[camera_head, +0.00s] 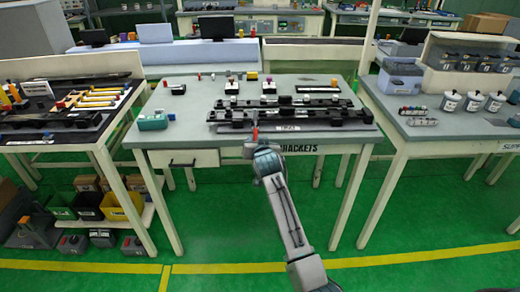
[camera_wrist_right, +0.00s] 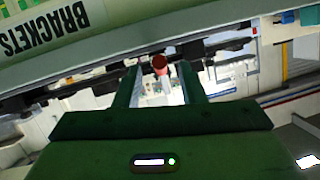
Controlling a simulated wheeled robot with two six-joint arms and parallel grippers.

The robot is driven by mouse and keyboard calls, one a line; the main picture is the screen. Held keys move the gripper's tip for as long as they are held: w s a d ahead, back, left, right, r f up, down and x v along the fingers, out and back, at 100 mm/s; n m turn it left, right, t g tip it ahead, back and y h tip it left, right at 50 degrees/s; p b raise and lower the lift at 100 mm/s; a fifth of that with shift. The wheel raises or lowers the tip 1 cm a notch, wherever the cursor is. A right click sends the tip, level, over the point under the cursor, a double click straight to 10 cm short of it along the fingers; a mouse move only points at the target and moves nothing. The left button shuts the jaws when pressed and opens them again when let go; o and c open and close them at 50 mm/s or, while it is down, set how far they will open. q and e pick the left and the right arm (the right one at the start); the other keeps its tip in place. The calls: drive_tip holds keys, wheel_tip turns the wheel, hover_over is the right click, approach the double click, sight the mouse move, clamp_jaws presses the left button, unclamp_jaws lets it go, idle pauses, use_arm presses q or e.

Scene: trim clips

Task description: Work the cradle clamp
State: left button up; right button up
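A long dark cradle fixture (camera_head: 345,113) lies along the front of the middle table, with black blocks along it. A small red-tipped handle (camera_head: 255,132) shows at its front edge, probably the clamp's handle. My right gripper (camera_head: 254,141) reaches the front of the fixture, just at this handle. In the right wrist view the gripper (camera_wrist_right: 160,72) is open, and the round red handle end (camera_wrist_right: 160,63) shows between its two fingertips, with a gap on each side. I cannot tell how deep the handle lies between the fingers. My left gripper is not in view.
The middle table (camera_head: 200,130) also holds a teal box (camera_head: 152,122) and several small parts at the back. A left table (camera_head: 75,140) carries yellow-handled tools, and a right table (camera_head: 425,135) carries white canisters. The green floor in front is clear.

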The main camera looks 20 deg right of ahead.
drive_tip(key=d+v, duration=0.1)
drive_tip(key=v, duration=0.5)
drive_tip(key=shift+s+a+b, duration=0.25)
drive_tip(key=shift+a+b, duration=0.1)
drive_tip(key=shift+a, duration=0.15)
